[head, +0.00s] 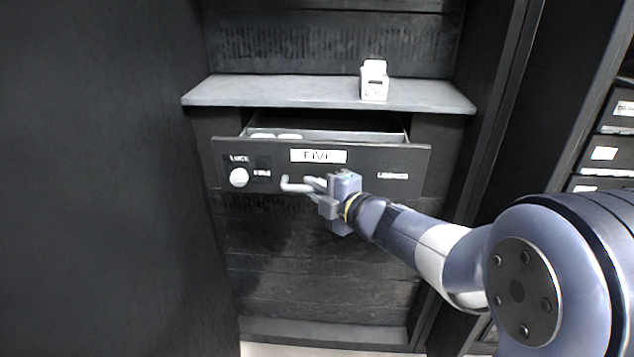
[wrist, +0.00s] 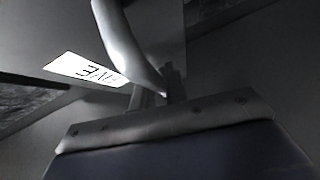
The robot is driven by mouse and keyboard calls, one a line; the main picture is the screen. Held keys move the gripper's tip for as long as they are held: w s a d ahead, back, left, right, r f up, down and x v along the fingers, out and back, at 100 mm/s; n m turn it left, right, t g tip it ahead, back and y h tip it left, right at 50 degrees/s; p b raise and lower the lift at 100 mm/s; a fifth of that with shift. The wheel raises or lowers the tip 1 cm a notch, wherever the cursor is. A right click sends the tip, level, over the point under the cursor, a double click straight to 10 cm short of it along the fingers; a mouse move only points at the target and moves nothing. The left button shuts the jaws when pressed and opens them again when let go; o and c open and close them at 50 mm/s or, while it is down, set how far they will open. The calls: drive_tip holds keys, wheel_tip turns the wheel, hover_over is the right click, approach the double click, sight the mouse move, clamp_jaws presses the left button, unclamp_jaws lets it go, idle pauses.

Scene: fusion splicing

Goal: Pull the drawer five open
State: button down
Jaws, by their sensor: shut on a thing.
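Drawer five (head: 355,178) is a dark grey drawer front with a white "FIVE" label (head: 318,156). It stands partly open, out from the cabinet below a grey shelf, and pale items show inside at its left. Its light grey bar handle (head: 295,187) sits below the label. My gripper (head: 322,188) is shut on the handle, with my arm reaching in from the right. In the wrist view the handle (wrist: 125,45) runs down between the fingers (wrist: 155,92), and the label (wrist: 85,70) shows beside it. The fingers hide the right part of the handle in the head view.
A grey shelf (head: 300,91) above the drawer bears a small white device (head: 374,82). A dark panel stands at the left, and labelled drawers (head: 606,152) at the far right.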

drive_tip(key=s+b, duration=0.1)
drive_tip(key=s, duration=0.8)
drive_tip(key=shift+s+a, duration=0.15)
drive_tip(key=shift+s, duration=0.25)
drive_tip(key=shift+f, duration=0.1)
drive_tip(key=c, duration=1.4)
unclamp_jaws()
drive_tip(key=shift+c, duration=0.2)
drive_tip(key=p+v, duration=0.2)
drive_tip(key=v, duration=0.8)
drive_tip(key=shift+s+d+p, duration=0.25)
drive_tip(key=shift+s+p, duration=0.05)
drive_tip(key=shift+p, duration=0.1)
